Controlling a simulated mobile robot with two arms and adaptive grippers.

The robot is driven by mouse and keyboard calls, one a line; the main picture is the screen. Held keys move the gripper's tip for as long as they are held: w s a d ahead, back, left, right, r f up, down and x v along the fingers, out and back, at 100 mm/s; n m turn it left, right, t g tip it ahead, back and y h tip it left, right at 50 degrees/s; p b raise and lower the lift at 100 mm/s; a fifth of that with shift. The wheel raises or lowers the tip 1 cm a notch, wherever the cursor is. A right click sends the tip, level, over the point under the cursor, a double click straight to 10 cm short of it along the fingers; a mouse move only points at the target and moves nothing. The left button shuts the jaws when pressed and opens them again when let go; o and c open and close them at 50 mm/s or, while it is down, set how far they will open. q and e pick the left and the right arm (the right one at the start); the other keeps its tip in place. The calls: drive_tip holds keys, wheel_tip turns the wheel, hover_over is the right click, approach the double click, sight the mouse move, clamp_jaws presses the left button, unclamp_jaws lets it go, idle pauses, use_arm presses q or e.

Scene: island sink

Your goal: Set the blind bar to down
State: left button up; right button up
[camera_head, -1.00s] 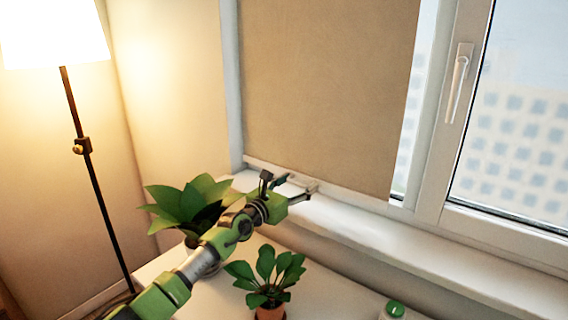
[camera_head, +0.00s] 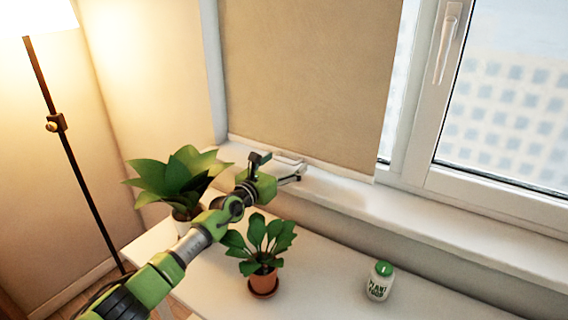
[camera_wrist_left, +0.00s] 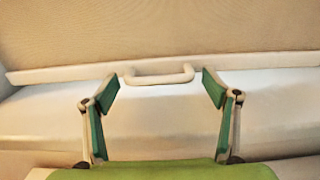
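The tan roller blind (camera_head: 310,75) hangs low over the left window pane. Its pale blind bar (camera_head: 340,174) runs along the bottom edge, just above the white sill. In the left wrist view the bar (camera_wrist_left: 60,74) lies across the picture, with a white loop handle (camera_wrist_left: 160,80) at its middle. My left gripper (camera_head: 277,166) is at the handle, over the sill. In the left wrist view the left gripper (camera_wrist_left: 158,84) is open, one finger on each side of the handle, with gaps on both sides. My right gripper is not in view.
A larger leafy plant (camera_head: 176,180) and a small potted plant (camera_head: 263,255) stand near my left arm. A plant food jar (camera_head: 380,281) with a green lid stands on the white surface. A lit floor lamp (camera_head: 70,160) is at left. The window handle (camera_head: 446,48) is at right.

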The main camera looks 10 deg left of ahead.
use_arm(q)
drive_tip(key=shift+s+r, duration=0.1)
drive_tip(key=shift+s, duration=0.65)
drive_tip(key=v, duration=1)
drive_tip(key=shift+s+a, duration=0.25)
drive_tip(key=shift+a, duration=0.1)
